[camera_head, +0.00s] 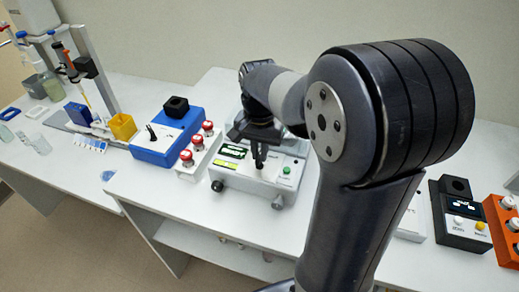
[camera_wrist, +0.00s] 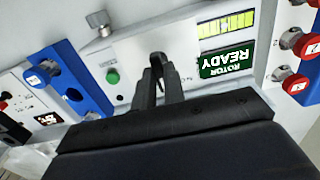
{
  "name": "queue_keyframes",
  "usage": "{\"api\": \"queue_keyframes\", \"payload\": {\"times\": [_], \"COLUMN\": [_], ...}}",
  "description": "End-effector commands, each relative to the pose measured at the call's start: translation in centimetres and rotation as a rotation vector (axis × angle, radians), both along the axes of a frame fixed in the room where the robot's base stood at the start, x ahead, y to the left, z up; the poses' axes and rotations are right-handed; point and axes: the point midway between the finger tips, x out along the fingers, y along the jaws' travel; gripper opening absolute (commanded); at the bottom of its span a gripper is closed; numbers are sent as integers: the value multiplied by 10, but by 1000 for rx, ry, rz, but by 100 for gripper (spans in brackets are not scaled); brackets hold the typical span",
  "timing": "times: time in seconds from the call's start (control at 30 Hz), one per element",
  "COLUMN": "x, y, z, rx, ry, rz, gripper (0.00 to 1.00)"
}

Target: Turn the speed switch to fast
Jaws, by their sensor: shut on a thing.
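My gripper (camera_head: 259,163) is over the front panel of a light grey machine (camera_head: 247,187), pointing down at it. In the wrist view, the two dark fingers (camera_wrist: 157,78) are close together on a small black switch handle (camera_wrist: 158,60) standing up from the panel. I take this as the speed switch; the fingers hide most of it, and no speed marks can be read. A green display (camera_wrist: 227,59) reading "ROTOR READY" is on one side of the switch, and a green button (camera_wrist: 112,76) is on the other.
A white box with several red knobs (camera_head: 186,157) stands just left of the machine, with a blue box (camera_head: 168,137) beyond it. A black device (camera_head: 460,215) and an orange one (camera_head: 503,226) stand at the right. My arm hides the bench between.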

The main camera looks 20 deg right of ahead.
Motion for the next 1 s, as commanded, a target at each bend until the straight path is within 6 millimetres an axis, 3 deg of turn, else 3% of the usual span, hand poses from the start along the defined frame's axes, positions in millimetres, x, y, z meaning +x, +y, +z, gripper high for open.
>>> {"api": "queue_keyframes", "payload": {"times": [0.33,0.37,0.6,0.87,1.0], "x": [1,1,0,0,1], "y": [0,0,0,0,0], "z": [1,1,0,2,16], "rx": [0,0,0,0,-1], "ry": [-2,-2,-1,-1,-6], "rz": [-2,-2,-2,-2,-2], "gripper": [0,13,33,33,33]}}
